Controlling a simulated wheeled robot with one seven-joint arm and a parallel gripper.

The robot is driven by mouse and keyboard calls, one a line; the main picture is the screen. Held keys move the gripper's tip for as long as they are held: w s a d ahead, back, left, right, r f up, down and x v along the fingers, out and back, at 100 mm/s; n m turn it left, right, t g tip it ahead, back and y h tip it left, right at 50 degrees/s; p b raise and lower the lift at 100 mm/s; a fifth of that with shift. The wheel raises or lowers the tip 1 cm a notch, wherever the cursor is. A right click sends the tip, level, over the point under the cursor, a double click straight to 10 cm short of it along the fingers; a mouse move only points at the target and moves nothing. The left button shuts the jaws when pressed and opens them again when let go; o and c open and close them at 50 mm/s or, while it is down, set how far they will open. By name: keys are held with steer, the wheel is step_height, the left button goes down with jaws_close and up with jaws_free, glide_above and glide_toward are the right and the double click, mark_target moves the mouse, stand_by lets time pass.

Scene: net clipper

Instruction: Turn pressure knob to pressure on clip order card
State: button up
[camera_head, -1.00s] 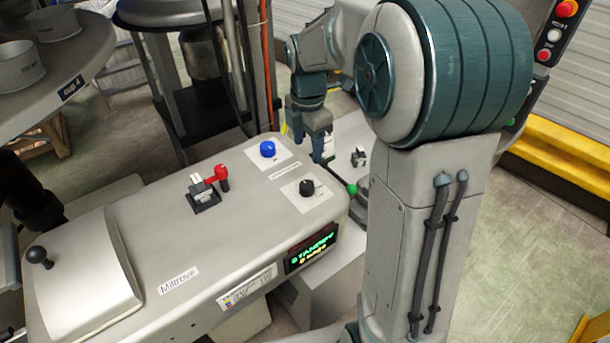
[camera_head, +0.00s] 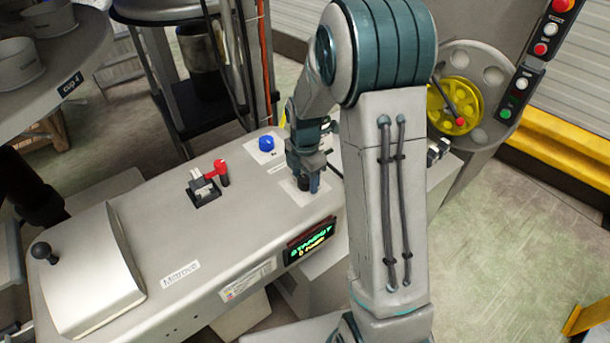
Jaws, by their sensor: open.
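The black knob (camera_head: 304,184) sits on a white label plate (camera_head: 297,193) on top of the grey machine. My gripper (camera_head: 307,178) points down right over it, with the open fingers on either side of the knob or just above it. I cannot tell whether they touch it. The gripper hides most of the knob and its markings. A card with coloured marks (camera_head: 248,279) is on the machine's front face; its print is too small to read. A display (camera_head: 310,241) beside it shows green text like "STANDBY" and an orange line.
A blue knob (camera_head: 266,143) stands just behind the gripper. A red-handled clamp or switch (camera_head: 221,172) is to the left. My arm covers the right of the machine. A yellow wheel (camera_head: 455,105) and a button panel (camera_head: 524,83) are at the right.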

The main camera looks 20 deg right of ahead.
steer(key=shift+f, duration=0.2)
steer(key=shift+c, duration=0.3)
steer(key=c, duration=0.9)
steer(key=shift+c, duration=0.2)
steer(key=shift+m, duration=0.4)
steer(key=m+b, duration=0.2)
steer(key=m, duration=0.1)
steer(key=shift+m+b, duration=0.3)
steer(key=shift+m, duration=0.1)
steer(key=m+b, duration=0.1)
steer(key=m, duration=0.4)
steer(key=shift+b, duration=0.4)
